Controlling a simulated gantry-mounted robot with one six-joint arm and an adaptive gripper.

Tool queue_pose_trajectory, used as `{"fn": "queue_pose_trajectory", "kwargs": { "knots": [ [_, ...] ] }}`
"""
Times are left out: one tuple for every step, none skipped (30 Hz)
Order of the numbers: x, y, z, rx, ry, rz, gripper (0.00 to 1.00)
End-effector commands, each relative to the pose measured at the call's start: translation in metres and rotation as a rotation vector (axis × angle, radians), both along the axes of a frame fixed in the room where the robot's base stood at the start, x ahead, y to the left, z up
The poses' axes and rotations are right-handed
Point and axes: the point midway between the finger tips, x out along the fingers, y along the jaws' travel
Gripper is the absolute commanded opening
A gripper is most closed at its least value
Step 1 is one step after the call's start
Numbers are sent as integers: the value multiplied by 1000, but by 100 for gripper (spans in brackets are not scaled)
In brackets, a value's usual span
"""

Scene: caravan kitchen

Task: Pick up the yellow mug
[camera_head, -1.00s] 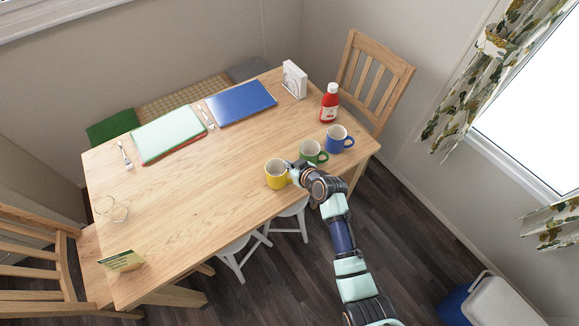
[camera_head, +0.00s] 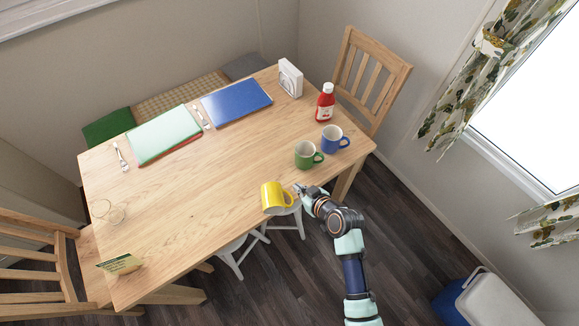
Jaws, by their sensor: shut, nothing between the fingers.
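The yellow mug (camera_head: 271,196) is at the table's front edge, tilted over, with its handle to the right. Whether it lies flat or is tipping over the edge I cannot tell. My gripper (camera_head: 299,190) is just right of the mug's handle, near the table edge. Its fingers are small in this view; they are shut with nothing held. Whether they touch the handle is unclear.
A green mug (camera_head: 305,156) and a blue mug (camera_head: 331,138) stand upright to the right, near a red bottle (camera_head: 325,103). The wooden table's (camera_head: 190,210) middle is clear. A glass (camera_head: 108,213) stands at the left. A white stool (camera_head: 287,218) is below the front edge.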

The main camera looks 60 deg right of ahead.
Motion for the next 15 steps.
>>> {"fn": "queue_pose_trajectory", "kwargs": {
  "knots": [
    [0,0,0,0,0,0,0],
    [0,0,0,-1,0,-1,0],
    [0,0,0,-1,0,-1,0],
    [0,0,1,-1,-1,-1,0],
    [0,0,3,-1,-1,-1,0],
    [0,-1,7,-1,-1,-1,0],
    [0,-1,11,-1,-2,-1,0],
    [0,-1,14,-1,-2,-1,0],
    [0,-1,18,-1,-1,-1,0],
    [0,-1,18,0,-1,-1,0],
    [0,-1,17,0,-1,-1,0],
    [0,-1,16,0,-1,-1,0],
    [0,-1,17,-1,-1,-1,0],
    [1,0,19,-1,-2,0,0],
    [1,0,25,-1,-2,1,0]
  ]
}}
